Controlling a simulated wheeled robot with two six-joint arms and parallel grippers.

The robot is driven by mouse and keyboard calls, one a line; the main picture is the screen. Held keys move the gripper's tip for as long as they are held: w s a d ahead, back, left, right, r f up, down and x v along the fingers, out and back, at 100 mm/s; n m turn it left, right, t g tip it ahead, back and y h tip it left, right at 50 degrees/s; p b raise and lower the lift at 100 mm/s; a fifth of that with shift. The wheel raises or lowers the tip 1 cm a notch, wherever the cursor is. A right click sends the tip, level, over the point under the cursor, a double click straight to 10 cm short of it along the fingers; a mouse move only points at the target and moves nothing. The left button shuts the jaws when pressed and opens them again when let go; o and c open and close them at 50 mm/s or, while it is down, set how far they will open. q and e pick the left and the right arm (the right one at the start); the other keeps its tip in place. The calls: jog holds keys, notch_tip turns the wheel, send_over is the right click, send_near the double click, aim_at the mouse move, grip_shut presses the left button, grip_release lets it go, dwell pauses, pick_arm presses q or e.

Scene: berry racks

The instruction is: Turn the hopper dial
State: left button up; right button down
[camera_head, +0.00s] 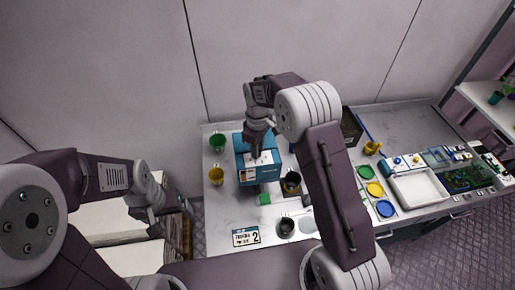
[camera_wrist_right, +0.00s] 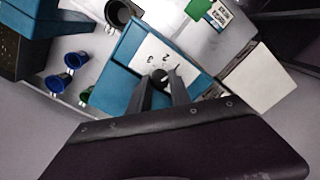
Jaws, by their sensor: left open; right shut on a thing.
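The blue hopper box (camera_head: 262,178) stands on the table in the head view, with a white panel on top. In the right wrist view the white panel (camera_wrist_right: 148,50) carries printed numbers around a dark dial (camera_wrist_right: 160,75). My right gripper (camera_head: 257,154) is above the panel, and in its wrist view the two fingers (camera_wrist_right: 163,82) are closed on the dial. The fingers hide part of the dial, so its exact setting is unclear. My left gripper (camera_head: 172,208) is open and empty, off the table's left side.
Green (camera_head: 217,141) and yellow (camera_head: 216,176) cups stand left of the hopper, a dark cup (camera_head: 291,183) right of it. A card marked 2 (camera_head: 246,237) lies in front. Coloured discs (camera_head: 375,188) and a white tray (camera_head: 420,187) are further right.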

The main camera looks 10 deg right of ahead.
jog(key=n, duration=0.7)
jog(key=shift+w+r, duration=0.1)
dwell(0.5)
jog(key=c, duration=1.2)
grip_release()
jog(key=shift+r, duration=0.15)
notch_tip(320, 180, up, 8)
jog(key=shift+f+b, duration=0.1)
jog(key=shift+b, duration=1.1)
jog(key=shift+r, duration=0.5)
